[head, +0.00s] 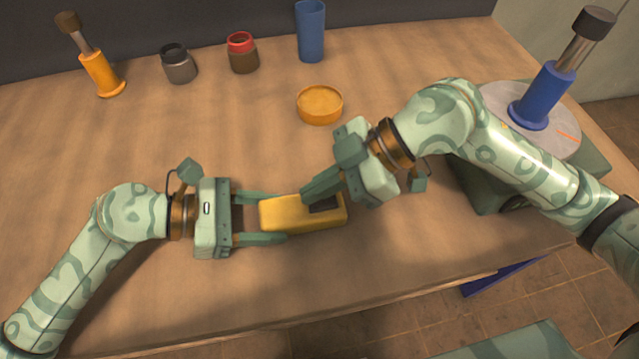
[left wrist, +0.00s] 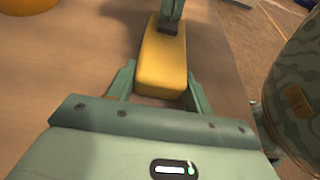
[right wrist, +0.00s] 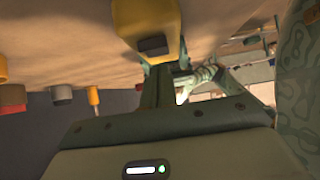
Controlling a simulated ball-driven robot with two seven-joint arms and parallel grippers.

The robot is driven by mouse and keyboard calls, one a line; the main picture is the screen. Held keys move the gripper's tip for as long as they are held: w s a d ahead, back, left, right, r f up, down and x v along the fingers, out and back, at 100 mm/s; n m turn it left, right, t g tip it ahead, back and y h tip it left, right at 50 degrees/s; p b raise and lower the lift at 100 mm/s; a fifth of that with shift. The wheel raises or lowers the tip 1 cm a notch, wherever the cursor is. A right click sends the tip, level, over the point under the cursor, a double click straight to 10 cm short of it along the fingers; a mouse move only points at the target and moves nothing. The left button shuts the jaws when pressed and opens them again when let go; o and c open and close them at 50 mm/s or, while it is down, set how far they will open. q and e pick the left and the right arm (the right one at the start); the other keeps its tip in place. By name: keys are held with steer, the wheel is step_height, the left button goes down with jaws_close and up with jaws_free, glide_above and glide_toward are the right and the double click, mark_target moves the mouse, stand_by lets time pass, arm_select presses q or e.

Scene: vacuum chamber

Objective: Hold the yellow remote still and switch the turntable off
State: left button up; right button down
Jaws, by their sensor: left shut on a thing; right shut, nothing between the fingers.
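The yellow remote (head: 285,214) lies on the table, its long side running left to right. My left gripper (head: 270,217) is shut on its left end, one finger along each long side; the left wrist view also shows the remote (left wrist: 163,68) between the fingers. My right gripper (head: 308,197) is shut and empty, its fingertips at the remote's top beside a dark patch (head: 324,206). The right wrist view shows this patch (right wrist: 152,46) close to the fingertips; contact cannot be told. The turntable's grey disc (head: 568,143) with an orange mark is at right, partly behind my right arm.
A blue post with a dark knob (head: 545,92) stands on the disc. At the back are an orange post (head: 102,76), a grey jar (head: 179,67), a red-topped jar (head: 242,58) and a blue cup (head: 311,32). An orange round dish (head: 320,106) lies behind the remote.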

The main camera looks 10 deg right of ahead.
step_height(320, 180, up, 4)
steer(key=shift+a+r, duration=0.15)
steer(key=a+r+v, duration=0.1)
steer(key=v, duration=0.8)
steer(key=shift+r, duration=0.4)
arm_select(q)
steer(key=o, duration=1.2)
